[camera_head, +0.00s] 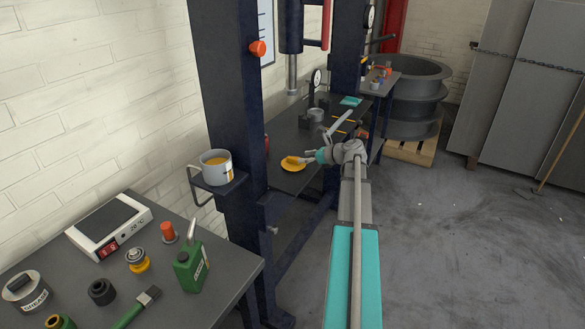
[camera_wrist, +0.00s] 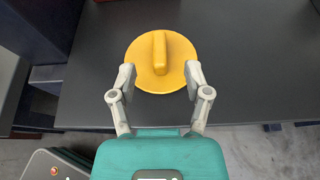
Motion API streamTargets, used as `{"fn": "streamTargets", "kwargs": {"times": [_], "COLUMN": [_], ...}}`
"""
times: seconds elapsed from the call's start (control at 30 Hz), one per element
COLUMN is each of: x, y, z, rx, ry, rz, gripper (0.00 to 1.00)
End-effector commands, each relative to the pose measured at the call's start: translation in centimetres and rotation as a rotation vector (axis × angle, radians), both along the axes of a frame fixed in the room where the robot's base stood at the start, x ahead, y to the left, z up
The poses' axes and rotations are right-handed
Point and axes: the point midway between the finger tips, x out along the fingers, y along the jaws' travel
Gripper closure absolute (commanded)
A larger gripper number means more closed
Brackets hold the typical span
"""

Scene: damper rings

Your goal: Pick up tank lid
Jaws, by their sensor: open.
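The tank lid is a round yellow disc with a raised bar handle. It lies flat on the dark press table, and in the wrist view the lid (camera_wrist: 141,52) sits just ahead of and between my fingertips. In the head view the lid (camera_head: 291,166) is near the table's front edge. My gripper (camera_wrist: 160,78) is open, with one finger on each side of the lid's near part and nothing held. I cannot tell whether the fingertips touch the rim. In the head view my gripper (camera_head: 308,158) reaches the lid from the right.
The dark table (camera_wrist: 255,60) is clear around the lid. A dial gauge stand (camera_head: 312,88) stands farther back.

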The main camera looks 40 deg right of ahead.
Motion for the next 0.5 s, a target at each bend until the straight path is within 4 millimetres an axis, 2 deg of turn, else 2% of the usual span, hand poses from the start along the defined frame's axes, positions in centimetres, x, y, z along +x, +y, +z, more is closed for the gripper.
{"fn": "streamTargets", "kwargs": {"times": [0.17,0.5], "x": [1.14,1.26], "y": [0.5,0.6], "z": [-0.55,-0.51], "rx": [-0.001,-0.001], "ry": [0.0,0.0], "rz": [0.001,0.001], "gripper": [0.37,0.37]}}
